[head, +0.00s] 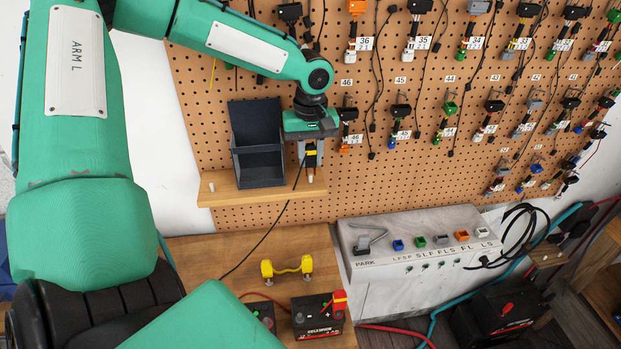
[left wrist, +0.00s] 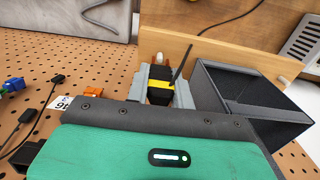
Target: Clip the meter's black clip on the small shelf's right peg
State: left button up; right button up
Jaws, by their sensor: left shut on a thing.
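My left gripper (head: 311,158) is shut on the black clip (head: 311,160), which has a yellow band. The clip also shows between the two grey fingers in the left wrist view (left wrist: 159,92). It hangs tip down over the right end of the small wooden shelf (head: 225,192). The right peg (head: 311,176) shows just below the clip's tip, and just past it in the left wrist view (left wrist: 165,59). I cannot tell whether clip and peg touch. A black lead runs from the clip down to the left; the meter is not visible. My right gripper is not in view.
A dark open bin (head: 258,140) stands on the shelf close left of my gripper. The left peg (head: 211,187) is bare. The pegboard (head: 385,175) behind carries several hanging connectors. A grey switch box (head: 385,262) and a battery (head: 318,318) are below.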

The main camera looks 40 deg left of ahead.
pick_arm(q)
jog(key=shift+f, duration=0.7)
jog(key=o, duration=0.8)
notch_tip(320, 180, up, 9)
jog(key=p, duration=0.6)
jog(key=shift+f+p, duration=0.1)
jog(key=shift+p, duration=0.3)
jog(key=shift+f, duration=0.1)
